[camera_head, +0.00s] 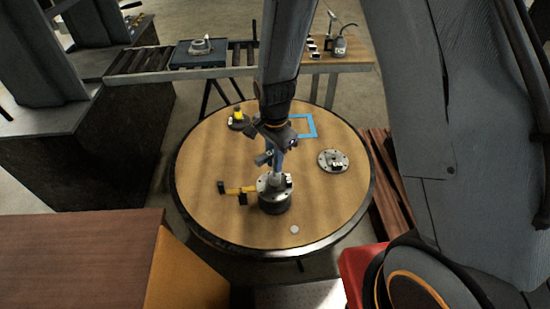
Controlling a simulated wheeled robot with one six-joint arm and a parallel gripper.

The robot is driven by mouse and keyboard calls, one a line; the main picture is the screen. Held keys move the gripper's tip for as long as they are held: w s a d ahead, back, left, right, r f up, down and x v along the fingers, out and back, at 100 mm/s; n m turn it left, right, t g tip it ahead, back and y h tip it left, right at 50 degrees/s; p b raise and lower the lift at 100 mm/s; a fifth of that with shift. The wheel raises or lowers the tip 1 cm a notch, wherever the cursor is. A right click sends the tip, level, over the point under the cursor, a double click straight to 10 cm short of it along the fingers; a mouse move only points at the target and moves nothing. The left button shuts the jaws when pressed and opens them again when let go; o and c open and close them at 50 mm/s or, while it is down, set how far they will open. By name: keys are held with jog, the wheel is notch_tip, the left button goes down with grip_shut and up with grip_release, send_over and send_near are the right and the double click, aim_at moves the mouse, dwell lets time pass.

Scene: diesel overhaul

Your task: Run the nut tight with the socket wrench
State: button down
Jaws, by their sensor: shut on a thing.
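My gripper (268,154) is above the round wooden table, shut on the socket wrench (277,170). The wrench points down and its lower end is at the top of a dark cylindrical part with a light metal top (275,205). I cannot tell whether the socket sits on the nut; the nut is hidden or too small to see. A small light block shows at the right of the part's top.
A round metal flange (333,160) lies to the right, a blue square outline (303,125) behind. A yellow-topped piece (238,118) stands back left. A small pale disc (294,229) lies in front.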

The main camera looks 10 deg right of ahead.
jog(key=m, duration=0.4)
jog(key=shift+m, duration=0.4)
jog(key=m, duration=0.5)
